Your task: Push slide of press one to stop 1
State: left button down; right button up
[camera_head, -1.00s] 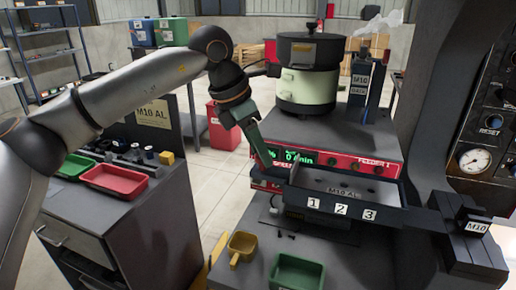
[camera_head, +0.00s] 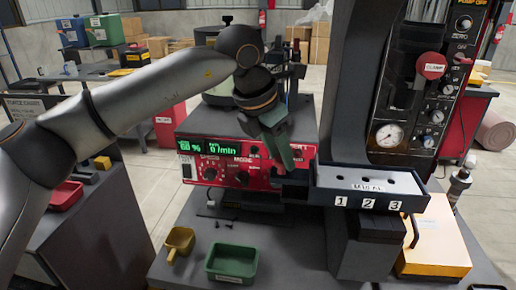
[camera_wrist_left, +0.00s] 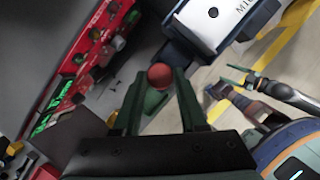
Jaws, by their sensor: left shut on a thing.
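The slide of press one (camera_head: 335,178) is a grey block with holes in its top and the labels 1, 2 and 3 on its front. It sits in front of the press column (camera_head: 352,90), over a dark block (camera_head: 375,245). My left gripper (camera_head: 296,168) is at its left end. In the left wrist view my left gripper (camera_wrist_left: 160,95) is shut on a red ball knob (camera_wrist_left: 160,76), beside the slide's white-labelled face (camera_wrist_left: 215,22). What looks like my right gripper (camera_wrist_left: 225,90) shows in the left wrist view; its jaw opening is unclear.
The red feeder panel (camera_head: 215,165) is left of the slide. A tan box (camera_head: 440,240) is below right. The press control panel (camera_head: 430,90) stands behind right.

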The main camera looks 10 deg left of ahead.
pick_arm(q)
jog(key=d, duration=0.4)
jog(key=d+p, duration=0.1)
jog(key=d, duration=0.3)
jog(key=shift+s, duration=0.2)
jog(key=shift+a, duration=0.1)
jog(key=shift+c, duration=2.3)
grip_release()
jog(key=v, duration=1.2)
jog(key=shift+a+r, duration=0.15)
jog(key=shift+r, duration=0.1)
jog(key=shift+s, duration=0.1)
